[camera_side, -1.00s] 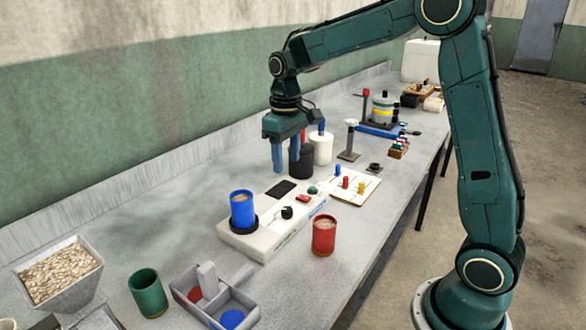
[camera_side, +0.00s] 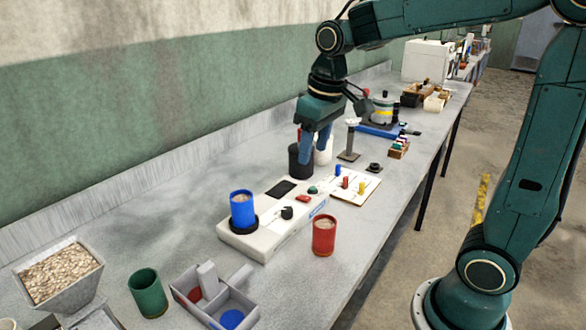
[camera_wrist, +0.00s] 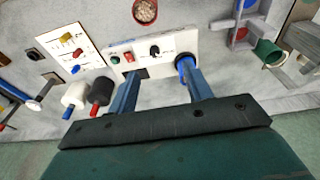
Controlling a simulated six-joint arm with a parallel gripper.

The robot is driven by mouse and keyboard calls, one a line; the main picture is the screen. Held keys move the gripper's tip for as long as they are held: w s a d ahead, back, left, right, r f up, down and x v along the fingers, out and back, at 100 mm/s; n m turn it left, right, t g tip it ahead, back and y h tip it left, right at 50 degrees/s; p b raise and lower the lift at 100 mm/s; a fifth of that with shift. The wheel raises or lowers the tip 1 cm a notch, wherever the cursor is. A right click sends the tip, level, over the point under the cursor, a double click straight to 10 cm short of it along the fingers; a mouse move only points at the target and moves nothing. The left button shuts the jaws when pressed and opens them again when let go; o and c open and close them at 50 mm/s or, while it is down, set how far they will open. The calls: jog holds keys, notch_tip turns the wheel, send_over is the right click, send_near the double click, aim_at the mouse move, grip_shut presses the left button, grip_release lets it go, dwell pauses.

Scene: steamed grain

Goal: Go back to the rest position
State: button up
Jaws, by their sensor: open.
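My gripper (camera_side: 314,146) is open and empty, raised above the bench near the black canister in the side view. In the wrist view, its two blue fingers (camera_wrist: 157,90) stand apart with nothing between them. The fingers point down toward the white station (camera_wrist: 200,46). A blue cup of grain (camera_side: 242,210) stands on the black ring of the white station (camera_side: 262,246). A red cup of grain (camera_side: 324,238) stands on the bench in front of the station. In the wrist view, a finger hides most of the blue cup.
A black canister (camera_side: 299,163) and a white canister (camera_side: 323,156) stand behind and below my gripper. A green cup (camera_side: 147,293), a grain hopper (camera_side: 58,278) and a divided grey tray (camera_side: 214,303) are at the front left. A pegged board (camera_side: 352,190) lies right of the station.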

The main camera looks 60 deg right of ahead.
jog(key=s+a+t, duration=0.3)
jog(key=s, duration=1.3)
jog(key=shift+s+f+t, duration=0.15)
jog(key=shift+t, duration=0.15)
